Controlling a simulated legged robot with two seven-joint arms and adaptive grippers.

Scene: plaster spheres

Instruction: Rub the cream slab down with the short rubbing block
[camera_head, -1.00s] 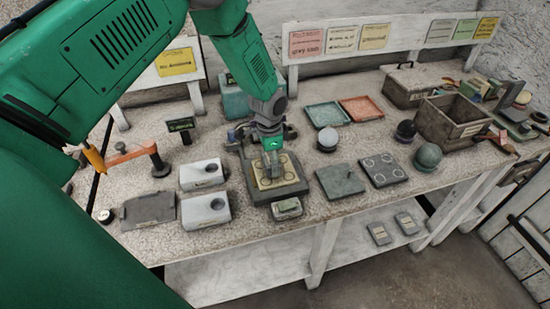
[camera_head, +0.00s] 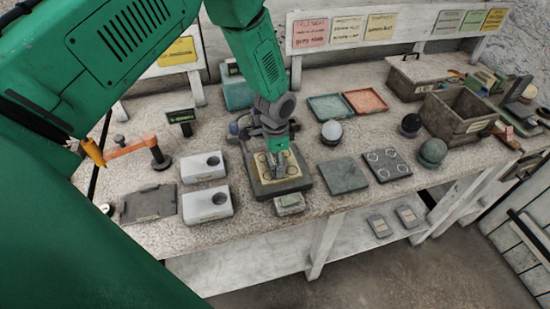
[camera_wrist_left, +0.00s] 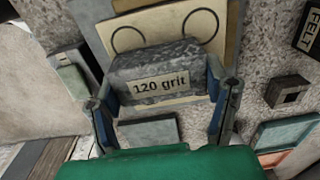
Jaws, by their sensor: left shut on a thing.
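The cream slab (camera_head: 266,173), marked with drawn circles, lies on a dark grey base on the bench; it also shows in the left wrist view (camera_wrist_left: 165,26). My left gripper (camera_head: 278,152) is over the slab, pointing down. In the left wrist view my gripper (camera_wrist_left: 160,88) is shut on a grey speckled block labelled "120 grit" (camera_wrist_left: 155,62), one finger on each side. The block is over the slab and hides part of it; whether it touches the surface I cannot tell. My right gripper is not in view.
Two white blocks with holes (camera_head: 208,204) stand left of the base. A green-grey plate (camera_head: 344,176) and a dark plate with circles (camera_head: 388,164) lie to the right. Several spheres (camera_head: 433,151) and an open crate (camera_head: 455,122) stand further right.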

